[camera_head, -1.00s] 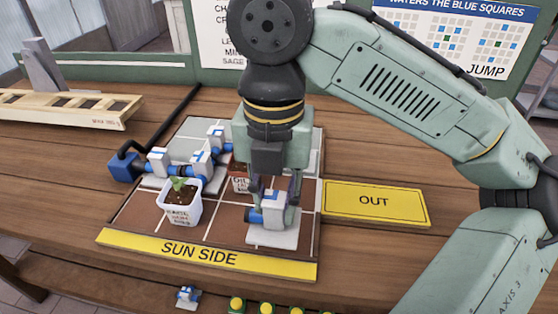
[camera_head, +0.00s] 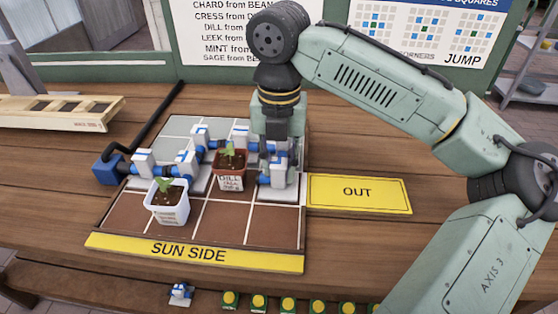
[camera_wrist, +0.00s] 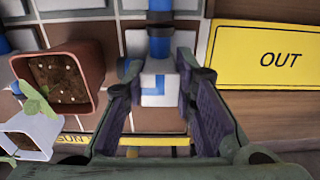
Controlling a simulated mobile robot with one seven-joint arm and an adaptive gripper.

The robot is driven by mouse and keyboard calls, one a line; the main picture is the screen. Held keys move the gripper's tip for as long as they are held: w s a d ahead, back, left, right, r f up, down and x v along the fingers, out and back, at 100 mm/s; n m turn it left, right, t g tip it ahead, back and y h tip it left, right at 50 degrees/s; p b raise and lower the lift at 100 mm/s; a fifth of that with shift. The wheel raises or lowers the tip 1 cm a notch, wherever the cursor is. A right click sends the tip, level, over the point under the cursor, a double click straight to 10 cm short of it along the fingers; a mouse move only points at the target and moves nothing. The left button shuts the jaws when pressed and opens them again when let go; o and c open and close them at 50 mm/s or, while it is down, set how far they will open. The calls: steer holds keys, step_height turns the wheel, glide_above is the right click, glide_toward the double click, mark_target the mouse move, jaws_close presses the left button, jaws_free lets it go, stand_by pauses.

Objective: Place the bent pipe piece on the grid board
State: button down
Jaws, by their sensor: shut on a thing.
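The bent pipe piece (camera_head: 278,172), a white block on a pale plate with blue stubs, is between the fingers of my gripper (camera_head: 276,165). My gripper is shut on it. It is over the right column of the grid board (camera_head: 222,221), behind the front row; I cannot tell whether its plate touches the board. In the wrist view, the piece (camera_wrist: 158,88) shows a blue L mark between the fingers (camera_wrist: 165,95). A dark-collared blue pipe lies just beyond it. The gripper partly hides the piece in the head view.
A terracotta DILL pot (camera_head: 230,176) stands close left of the piece. A white pot (camera_head: 168,205) stands nearer the front left. Other white-and-blue pipe pieces (camera_head: 186,163) run from a blue block (camera_head: 107,171). The yellow OUT sign (camera_head: 358,193) lies right of the board. Front-row squares beside the white pot are clear.

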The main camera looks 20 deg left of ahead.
mark_target(279, 161)
steer(key=shift+f, duration=0.15)
steer(key=c, duration=1.3)
jaws_free()
step_height(279, 161, up, 12)
steer(key=shift+r+p, duration=0.2)
steer(key=shift+p, duration=0.25)
